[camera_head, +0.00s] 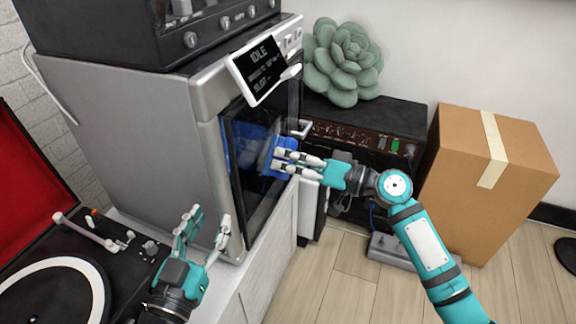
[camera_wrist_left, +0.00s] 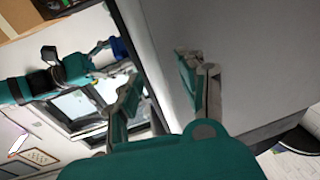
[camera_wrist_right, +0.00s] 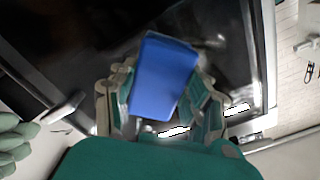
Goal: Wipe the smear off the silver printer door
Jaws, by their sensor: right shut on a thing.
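The silver printer (camera_head: 150,130) stands on a white cabinet, with its dark glossy door (camera_head: 262,190) facing right. My right gripper (camera_head: 285,160) is shut on a blue block-like wiper (camera_wrist_right: 163,75), held at the door; I cannot tell whether it touches the glass. Blue also shows at the door in the head view (camera_head: 252,148). A pale, hazy patch lies around the blue there; I cannot tell smear from reflection. My left gripper (camera_head: 205,228) is open and empty, near the printer's lower front corner. Its fingers also show in the left wrist view (camera_wrist_left: 160,90).
A tilted screen (camera_head: 264,70) sits at the printer's top front edge, above the door. A black device (camera_head: 155,35) stands on top. A record player (camera_head: 60,285) is at left. An amplifier (camera_head: 375,140), a succulent (camera_head: 342,60) and a cardboard box (camera_head: 480,180) stand at right.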

